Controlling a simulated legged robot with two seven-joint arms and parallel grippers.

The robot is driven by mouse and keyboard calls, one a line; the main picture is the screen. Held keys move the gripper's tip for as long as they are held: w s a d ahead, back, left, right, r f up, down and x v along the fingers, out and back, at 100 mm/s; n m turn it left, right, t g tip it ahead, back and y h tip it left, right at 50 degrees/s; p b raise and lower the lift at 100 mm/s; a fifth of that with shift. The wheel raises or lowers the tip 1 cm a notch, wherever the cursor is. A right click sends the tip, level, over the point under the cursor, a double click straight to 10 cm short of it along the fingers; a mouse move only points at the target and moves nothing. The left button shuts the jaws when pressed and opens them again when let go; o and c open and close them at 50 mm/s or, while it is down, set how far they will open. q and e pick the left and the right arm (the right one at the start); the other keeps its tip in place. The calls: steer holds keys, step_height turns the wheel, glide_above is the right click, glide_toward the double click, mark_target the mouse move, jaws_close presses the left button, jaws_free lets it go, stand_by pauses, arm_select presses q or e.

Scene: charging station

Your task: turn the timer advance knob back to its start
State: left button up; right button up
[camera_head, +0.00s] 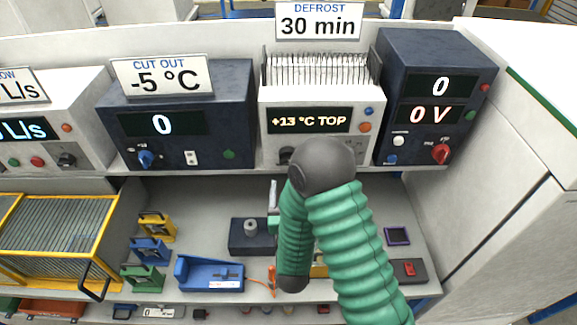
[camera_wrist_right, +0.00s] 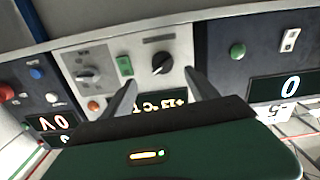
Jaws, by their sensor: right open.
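The white defrost unit (camera_head: 311,101) stands at the back, its display reading "+13 °C TOP". A black knob (camera_wrist_right: 161,63) on its panel shows in the right wrist view, where the scene is upside down; it partly shows in the head view (camera_head: 285,155). A second knob (camera_wrist_right: 87,73) with a grey pointer sits on the same panel, hidden behind my right arm in the head view. The labels are too small to tell which is the timer advance knob. My right gripper (camera_wrist_right: 161,79) is open, its fingers on either side below the black knob, apparently empty. My left gripper is out of view.
A green button (camera_wrist_right: 124,66) lies between the two knobs. The dark "CUT OUT" unit (camera_head: 181,112) and dark voltage unit (camera_head: 437,100) flank the white unit closely. Below are a blue tray (camera_head: 208,274), a dark block (camera_head: 248,239) and small coloured brackets (camera_head: 151,250).

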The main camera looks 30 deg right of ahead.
steer(key=b+x, duration=0.5)
steer(key=x, duration=0.5)
steer(key=shift+w+f, duration=0.15)
steer(key=shift+w, duration=0.2)
steer(key=shift+s+a, duration=0.1)
steer(key=shift+a, duration=0.15)
steer(key=shift+c, duration=0.9)
steer(key=c, duration=0.5)
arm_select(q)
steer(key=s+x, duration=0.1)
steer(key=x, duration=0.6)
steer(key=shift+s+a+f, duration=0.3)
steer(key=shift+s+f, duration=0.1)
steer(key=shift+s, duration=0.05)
arm_select(e)
steer(key=c, duration=0.7)
